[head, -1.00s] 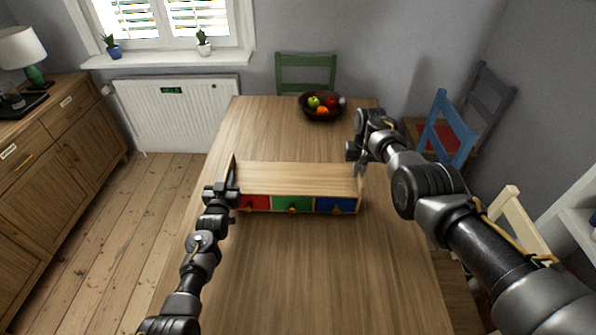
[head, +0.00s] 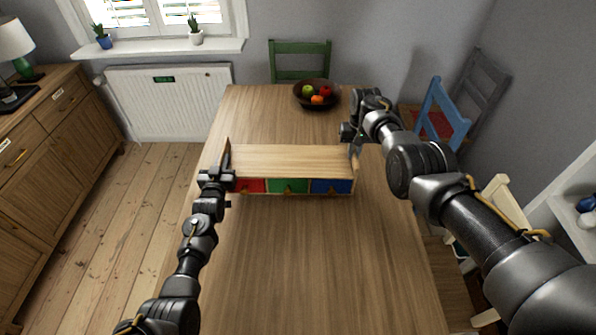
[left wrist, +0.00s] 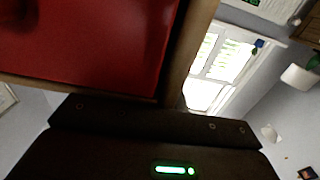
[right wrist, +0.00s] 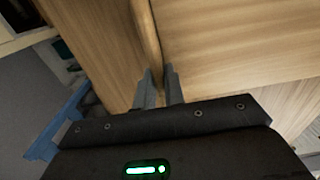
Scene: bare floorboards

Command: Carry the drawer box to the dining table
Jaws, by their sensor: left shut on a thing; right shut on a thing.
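The drawer box (head: 290,160) is a wooden box with red, green and blue drawer fronts facing me. It is over the dining table (head: 290,260), its underside at or close to the top; I cannot tell if it touches. My left gripper (head: 226,165) is shut on its left end panel. In the left wrist view a red drawer front (left wrist: 90,40) fills the upper left; the fingertips are hidden there. My right gripper (head: 354,150) is shut on the right end panel. In the right wrist view its fingers (right wrist: 160,85) meet at the panel's edge (right wrist: 147,35).
A dark bowl of fruit (head: 297,101) stands at the table's far end. A green chair (head: 299,50) is behind it, and a blue chair (head: 440,115) is on the right. A sideboard (head: 75,120) stands at left. The near tabletop is clear.

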